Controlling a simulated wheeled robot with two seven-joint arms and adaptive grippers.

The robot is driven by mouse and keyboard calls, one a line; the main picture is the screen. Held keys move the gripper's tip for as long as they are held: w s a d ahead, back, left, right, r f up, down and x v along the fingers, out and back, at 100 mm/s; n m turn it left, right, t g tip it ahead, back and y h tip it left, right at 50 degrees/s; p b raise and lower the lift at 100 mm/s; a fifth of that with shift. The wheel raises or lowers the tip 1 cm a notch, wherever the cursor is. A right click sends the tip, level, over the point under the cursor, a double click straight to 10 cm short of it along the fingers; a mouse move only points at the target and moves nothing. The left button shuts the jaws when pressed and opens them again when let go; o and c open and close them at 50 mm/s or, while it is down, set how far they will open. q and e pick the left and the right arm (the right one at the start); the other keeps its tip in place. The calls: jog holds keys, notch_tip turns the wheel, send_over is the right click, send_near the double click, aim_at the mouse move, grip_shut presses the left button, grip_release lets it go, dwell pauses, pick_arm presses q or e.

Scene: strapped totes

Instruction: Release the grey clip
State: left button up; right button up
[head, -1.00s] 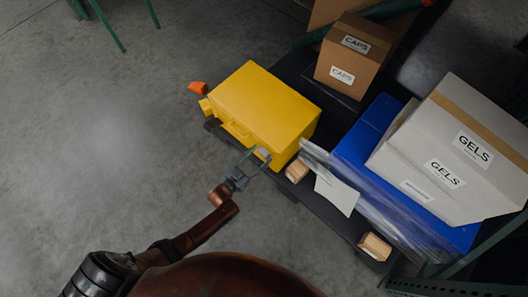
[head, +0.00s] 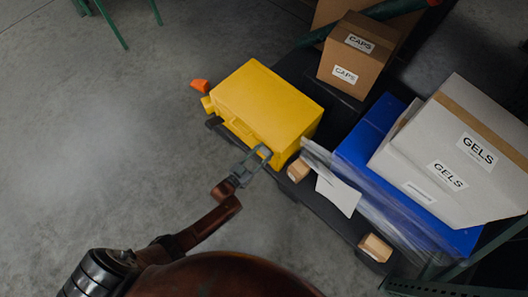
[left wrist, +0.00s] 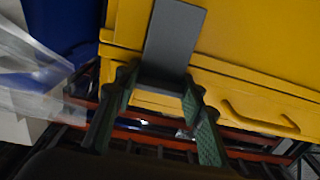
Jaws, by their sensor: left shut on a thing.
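The yellow case (head: 268,105) sits on the dark pallet, and its front with a handle fills much of the left wrist view (left wrist: 255,50). The grey clip (left wrist: 172,40) is a flat grey plate lying against the front of the yellow case, with its lower end between my fingers. My left gripper (head: 264,155) is at the case's near lower corner, shut on the grey clip. In the left wrist view its two green-grey fingers (left wrist: 160,90) stand on either side of the clip's lower end. My right gripper is in neither view.
A blue tote (head: 362,135) under clear wrap and white GELS boxes (head: 455,150) stand to the right. A brown CAPS box (head: 352,55) stands behind. Wooden blocks (head: 375,247) and a white sheet (head: 337,193) are at the pallet's near edge.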

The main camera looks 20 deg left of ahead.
pick_arm(q)
grip_shut()
